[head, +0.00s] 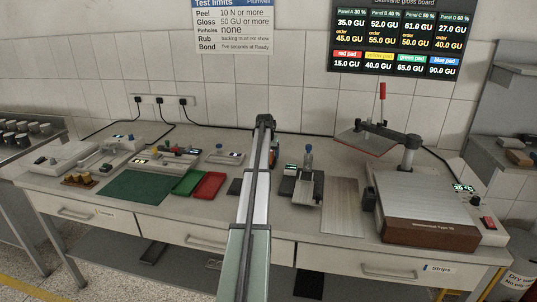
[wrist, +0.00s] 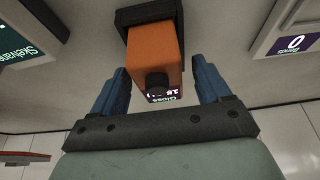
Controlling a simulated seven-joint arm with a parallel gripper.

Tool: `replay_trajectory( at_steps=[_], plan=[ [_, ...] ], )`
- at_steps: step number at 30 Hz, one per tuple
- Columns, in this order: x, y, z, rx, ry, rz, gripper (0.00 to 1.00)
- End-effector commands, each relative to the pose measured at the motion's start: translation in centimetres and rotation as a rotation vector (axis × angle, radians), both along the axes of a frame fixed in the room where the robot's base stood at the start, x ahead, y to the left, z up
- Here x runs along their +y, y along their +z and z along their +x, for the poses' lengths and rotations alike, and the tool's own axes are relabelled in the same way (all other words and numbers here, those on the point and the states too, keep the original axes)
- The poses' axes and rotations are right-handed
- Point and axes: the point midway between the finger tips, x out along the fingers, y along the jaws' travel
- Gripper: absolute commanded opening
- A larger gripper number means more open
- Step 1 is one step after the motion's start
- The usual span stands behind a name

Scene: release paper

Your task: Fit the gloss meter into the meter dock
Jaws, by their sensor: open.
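In the wrist view the orange gloss meter (wrist: 153,55) has a black knob and a small lit display with the word Gloss, seen upside down. Its far end meets a dark frame (wrist: 150,14), which looks like the meter dock; I cannot tell how deep it sits. My gripper (wrist: 161,80) is open, with one blue finger on each side of the meter and a visible gap on both sides.
A green mat (head: 133,187) and a red tray (head: 208,186) lie left of my arm. A white display box (wrist: 290,25) stands beside the meter.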

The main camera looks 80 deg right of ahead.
Motion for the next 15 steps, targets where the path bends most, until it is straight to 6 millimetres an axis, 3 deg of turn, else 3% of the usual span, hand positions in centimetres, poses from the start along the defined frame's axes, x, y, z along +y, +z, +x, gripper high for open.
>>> replay_trajectory(
  at_steps=[7, 15],
  plan=[
    [0.5, 1.3, 0.0, 0.0, 0.0, -0.001, 0.77],
    [2.3, 5.8, 0.0, 0.0, 0.0, -0.002, 0.77]
  ],
)
